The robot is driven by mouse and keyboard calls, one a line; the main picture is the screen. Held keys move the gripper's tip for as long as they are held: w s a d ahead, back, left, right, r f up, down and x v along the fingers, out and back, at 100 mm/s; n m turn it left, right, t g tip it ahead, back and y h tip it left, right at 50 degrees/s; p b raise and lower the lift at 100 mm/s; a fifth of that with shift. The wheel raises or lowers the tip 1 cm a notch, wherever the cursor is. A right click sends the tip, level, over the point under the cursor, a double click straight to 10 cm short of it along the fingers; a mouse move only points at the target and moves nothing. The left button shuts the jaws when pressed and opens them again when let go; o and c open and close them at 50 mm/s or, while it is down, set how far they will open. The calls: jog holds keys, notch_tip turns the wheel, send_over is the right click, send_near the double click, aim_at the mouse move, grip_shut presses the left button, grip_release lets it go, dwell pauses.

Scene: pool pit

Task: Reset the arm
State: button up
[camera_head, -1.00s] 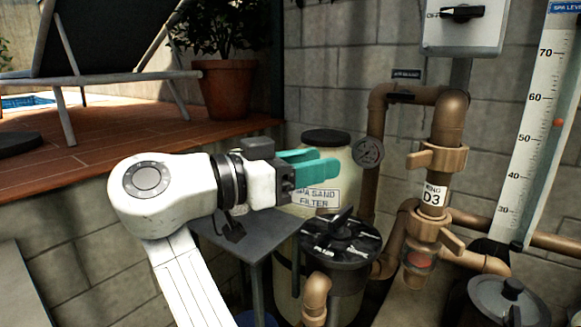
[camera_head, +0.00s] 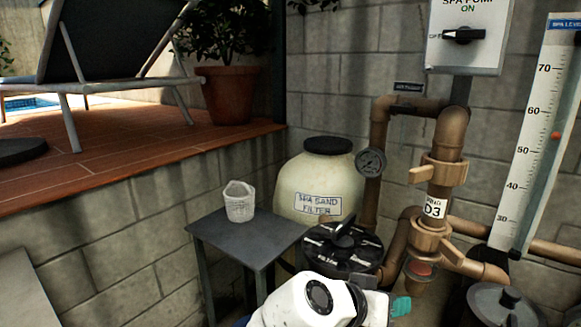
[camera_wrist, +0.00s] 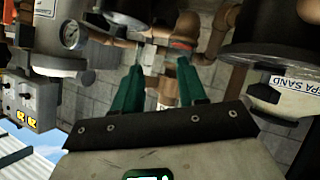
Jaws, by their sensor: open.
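My gripper (camera_head: 400,306) is at the bottom of the head view, right of centre, with my white arm link beside it. Only a bit of a teal finger shows there, low in front of the multiport valve and pipes. In the wrist view both teal fingers of my gripper (camera_wrist: 162,78) show, spread apart with nothing between them. The gripper is open and empty. Most of my arm is outside the head view.
A white basket (camera_head: 239,203) stands on a small grey table (camera_head: 250,243). Behind are the spa sand filter (camera_head: 318,180), black valve (camera_head: 340,250), brown pipes (camera_head: 447,135) and gauge (camera_head: 370,162). A switch box (camera_head: 468,36) and level scale (camera_head: 535,130) are at right.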

jog(key=s+d+f+n+g+y+p, duration=0.25)
jog(key=s+d+f, duration=0.25)
jog(key=s+f, duration=0.3)
jog(key=s+d+f+n+g+y+p, duration=0.1)
jog(key=s+d+f+y, duration=0.2)
jog(key=s+d+f, duration=0.4)
jog(key=s+a+f+n+g+y+p, duration=0.1)
jog(key=s+f+y, duration=0.1)
jog(key=s, duration=0.7)
jog(key=s+f+n+g+y+p, duration=0.1)
jog(key=s+f+n+y+p, duration=0.1)
jog(key=s, duration=0.8)
jog(key=shift+s+a+f+y, duration=0.25)
jog(key=shift+a+y, duration=0.15)
jog(key=shift+y, duration=0.05)
